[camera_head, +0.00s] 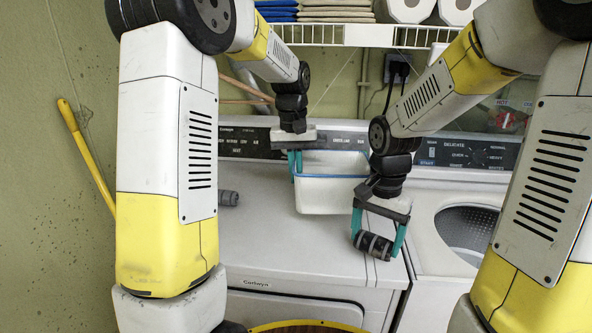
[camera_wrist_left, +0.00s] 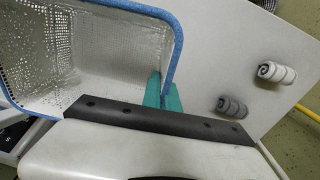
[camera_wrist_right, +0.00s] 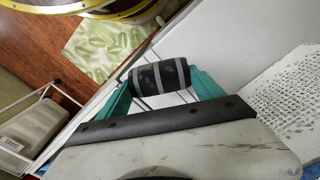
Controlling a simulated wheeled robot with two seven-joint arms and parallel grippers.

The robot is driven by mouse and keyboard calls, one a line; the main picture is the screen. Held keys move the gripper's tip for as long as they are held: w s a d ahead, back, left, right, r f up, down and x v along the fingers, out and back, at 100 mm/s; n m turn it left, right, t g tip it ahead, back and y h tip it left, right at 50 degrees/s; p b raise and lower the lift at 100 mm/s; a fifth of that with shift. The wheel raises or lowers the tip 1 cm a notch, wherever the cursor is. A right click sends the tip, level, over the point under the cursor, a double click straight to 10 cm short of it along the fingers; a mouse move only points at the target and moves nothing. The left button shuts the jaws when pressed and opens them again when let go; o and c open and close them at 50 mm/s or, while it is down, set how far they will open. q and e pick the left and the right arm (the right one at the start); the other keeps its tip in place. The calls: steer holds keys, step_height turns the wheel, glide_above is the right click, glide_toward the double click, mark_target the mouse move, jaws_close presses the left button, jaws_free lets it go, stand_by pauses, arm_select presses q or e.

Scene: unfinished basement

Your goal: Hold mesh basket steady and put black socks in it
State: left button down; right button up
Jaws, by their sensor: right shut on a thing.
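The white mesh basket (camera_head: 330,195) with a blue rim stands on the white machine top, and its inside shows in the left wrist view (camera_wrist_left: 60,50). My left gripper (camera_head: 295,163) is at its left side, with its teal fingers (camera_wrist_left: 165,95) closed around the blue rim. My right gripper (camera_head: 376,240) is shut on a rolled pair of black socks with grey stripes (camera_head: 373,245). It holds the roll in front and to the right of the basket, outside it. The roll also shows between the fingers in the right wrist view (camera_wrist_right: 160,77). No socks show in the visible part of the basket.
Two grey rolls (camera_wrist_left: 277,72) (camera_wrist_left: 232,107) lie on the machine top left of the basket. An open washer drum (camera_head: 468,232) is at the right. A wire shelf (camera_head: 330,35) hangs above. A yellow-rimmed round container (camera_head: 305,325) is at the bottom.

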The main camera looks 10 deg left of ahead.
arm_select(q)
steer(key=shift+f, duration=4.15)
steer(key=c, duration=1.6)
jaws_free()
steer(key=shift+c, duration=0.2)
jaws_close()
